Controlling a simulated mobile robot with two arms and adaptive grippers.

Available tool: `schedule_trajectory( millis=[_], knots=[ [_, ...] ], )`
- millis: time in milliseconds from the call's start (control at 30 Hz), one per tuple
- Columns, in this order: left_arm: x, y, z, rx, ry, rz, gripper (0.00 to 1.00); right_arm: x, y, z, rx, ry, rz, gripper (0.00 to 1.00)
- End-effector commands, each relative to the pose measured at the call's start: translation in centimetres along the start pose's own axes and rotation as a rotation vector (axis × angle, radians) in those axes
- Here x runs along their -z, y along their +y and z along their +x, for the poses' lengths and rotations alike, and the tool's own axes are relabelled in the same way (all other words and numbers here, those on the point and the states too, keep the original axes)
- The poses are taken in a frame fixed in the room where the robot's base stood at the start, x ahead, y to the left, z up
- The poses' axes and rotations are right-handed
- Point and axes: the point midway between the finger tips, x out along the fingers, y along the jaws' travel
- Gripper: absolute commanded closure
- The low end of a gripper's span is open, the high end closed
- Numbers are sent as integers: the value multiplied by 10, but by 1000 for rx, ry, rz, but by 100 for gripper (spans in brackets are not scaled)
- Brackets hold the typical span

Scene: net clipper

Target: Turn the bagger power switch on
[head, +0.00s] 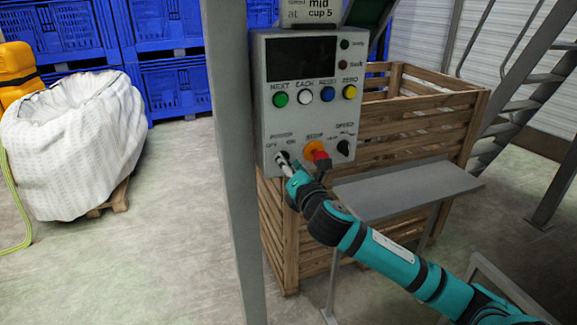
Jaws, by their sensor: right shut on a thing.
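The bagger power switch (283,155) is a dark knob at the lower left of the grey control box (262,120), under the labels POWER, OFF and ON. My right gripper (285,163) reaches up to it from the lower right and is shut on the knob. The fingers cover part of the knob, so I cannot tell which way it points. My left gripper is not in view.
An orange and red stop button (316,152) and a black speed knob (344,148) sit right of the switch. A grey post (232,150) stands left of the box. A grey shelf (410,188) and wooden crate (420,125) are at the right.

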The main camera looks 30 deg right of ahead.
Motion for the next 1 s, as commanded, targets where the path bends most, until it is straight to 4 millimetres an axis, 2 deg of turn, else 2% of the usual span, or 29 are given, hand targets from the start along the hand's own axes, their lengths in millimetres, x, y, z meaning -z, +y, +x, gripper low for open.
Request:
schedule_trajectory(
  millis=[267, 467, 1000],
  knots=[
    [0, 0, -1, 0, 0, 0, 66, 0, 0, 0, 1, 0, 21, 92],
    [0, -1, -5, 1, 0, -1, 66, 0, 0, 0, 3, 0, 107, 92],
    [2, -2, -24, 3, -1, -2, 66, -1, 0, 0, 3, -1, 588, 92]
  ],
)
